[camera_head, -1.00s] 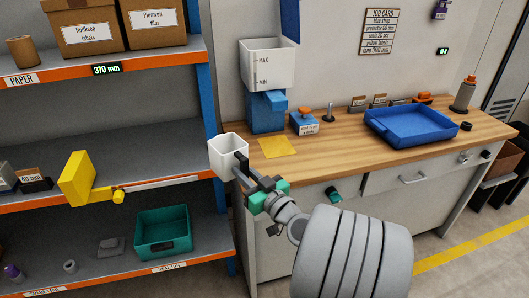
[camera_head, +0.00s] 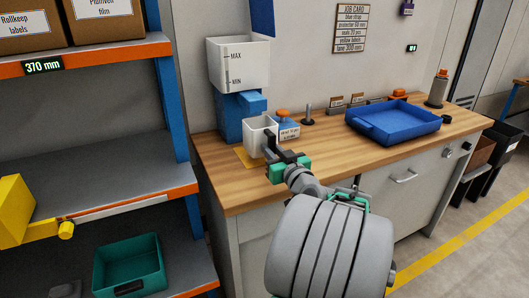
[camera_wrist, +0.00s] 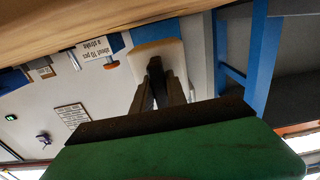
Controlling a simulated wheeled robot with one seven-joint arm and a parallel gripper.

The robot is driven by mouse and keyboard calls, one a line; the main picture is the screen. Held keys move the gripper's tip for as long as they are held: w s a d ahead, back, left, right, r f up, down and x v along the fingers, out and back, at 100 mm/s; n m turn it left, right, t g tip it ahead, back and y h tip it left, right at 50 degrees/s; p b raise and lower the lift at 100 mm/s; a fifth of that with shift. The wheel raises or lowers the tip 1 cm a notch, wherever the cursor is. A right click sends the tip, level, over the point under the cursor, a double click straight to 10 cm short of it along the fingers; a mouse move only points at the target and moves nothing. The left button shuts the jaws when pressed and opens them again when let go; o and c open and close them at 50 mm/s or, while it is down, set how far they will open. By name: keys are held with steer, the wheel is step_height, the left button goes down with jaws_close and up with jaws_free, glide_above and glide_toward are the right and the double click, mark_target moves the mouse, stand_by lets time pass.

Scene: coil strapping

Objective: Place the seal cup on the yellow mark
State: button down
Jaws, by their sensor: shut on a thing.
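The white seal cup (camera_head: 261,133) is upright in the head view, held at its right side by my gripper (camera_head: 271,148). My gripper is shut on the cup's wall. In the wrist view the cup (camera_wrist: 160,58) shows at the ends of my gripper's fingers (camera_wrist: 158,75), next to the bench edge.
A blue dispenser (camera_head: 232,118) with a white MAX/MIN hopper (camera_head: 238,64) stands just behind the cup. A small labelled blue box (camera_head: 288,125) with an orange knob is close on the right. A blue tray (camera_head: 392,124) lies further right. The front-left bench top is clear.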

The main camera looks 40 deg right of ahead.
steer(key=x, duration=0.4)
steer(key=shift+w, duration=0.1)
step_height(320, 180, down, 3)
steer(key=shift+d+f, duration=0.1)
steer(key=shift+f+b, duration=0.4)
steer(key=shift+b, duration=0.1)
steer(key=c, duration=1.3)
jaws_free()
steer(key=shift+r, duration=0.1)
steer(key=shift+r+p, duration=0.25)
steer(key=shift+p, duration=0.1)
steer(key=b+v, duration=0.1)
steer(key=v, duration=1.1)
